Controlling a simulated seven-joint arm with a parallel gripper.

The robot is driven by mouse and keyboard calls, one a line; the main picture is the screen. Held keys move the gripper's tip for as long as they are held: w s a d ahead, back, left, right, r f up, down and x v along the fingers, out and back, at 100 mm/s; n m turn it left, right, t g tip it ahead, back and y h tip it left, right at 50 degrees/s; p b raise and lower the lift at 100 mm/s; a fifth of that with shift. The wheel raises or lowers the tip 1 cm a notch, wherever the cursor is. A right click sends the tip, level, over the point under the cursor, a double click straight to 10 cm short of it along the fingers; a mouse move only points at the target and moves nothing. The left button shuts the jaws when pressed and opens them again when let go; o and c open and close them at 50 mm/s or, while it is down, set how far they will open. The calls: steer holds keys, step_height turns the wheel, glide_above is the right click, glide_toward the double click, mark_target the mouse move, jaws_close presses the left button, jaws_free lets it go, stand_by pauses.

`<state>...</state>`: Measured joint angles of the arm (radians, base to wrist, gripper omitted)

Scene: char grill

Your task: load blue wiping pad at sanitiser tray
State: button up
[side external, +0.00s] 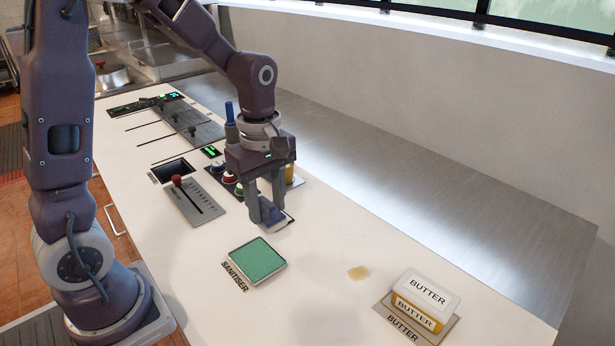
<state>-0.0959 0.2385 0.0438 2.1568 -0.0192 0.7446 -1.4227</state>
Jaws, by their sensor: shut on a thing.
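The sanitiser tray (243,279) lies on the white counter near the middle, a square metal-rimmed tray with a green surface inside and the label SANITISER along its left edge. My gripper (269,214) points down just behind the tray. The fingers hide much of the pad. The pad is over or on a flat grey plate (284,222); I cannot tell whether it touches it.
A yellowish smear (358,272) marks the counter right of the tray. A butter box (424,297) stands at the front right. A lever panel (195,203) and colored round-topped items (229,178) lie left of and behind my gripper. The counter around the tray is clear.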

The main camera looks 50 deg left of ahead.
steer(key=shift+s+d+f, duration=0.1)
steer(key=shift+s+f, duration=0.5)
steer(key=shift+f, duration=0.5)
steer(key=shift+s+a+f, duration=0.1)
steer(key=shift+s+f, duration=0.5)
steer(key=shift+f, duration=0.5)
steer(key=shift+s+d+f, duration=0.1)
steer(key=shift+s+f, duration=0.5)
steer(key=shift+f, duration=0.5)
steer(key=shift+f, duration=0.6)
steer(key=shift+r, duration=0.1)
step_height(320, 180, up, 7)
